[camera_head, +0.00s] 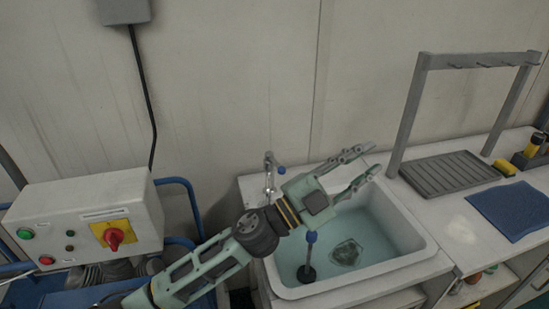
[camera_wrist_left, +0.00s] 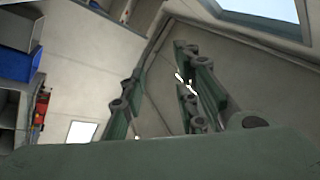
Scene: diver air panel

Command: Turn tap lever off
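The metal tap (camera_head: 269,178) stands at the back left corner of the sink (camera_head: 408,226). A small lever with a blue tip (camera_head: 281,170) sticks out to the right of the tap. Part of the tap is close behind my left arm. My left gripper (camera_head: 369,162) is over the back of the sink, right of the tap and apart from the lever. Its fingers point to the upper right, spread and empty. They also show apart in the left wrist view (camera_wrist_left: 157,95), where I cannot make out the tap. My right gripper is not in view.
A grey drying tray (camera_head: 450,173), a rack (camera_head: 409,110) and a blue cloth (camera_head: 515,208) are on the right counter. A control box (camera_head: 85,215) stands left.

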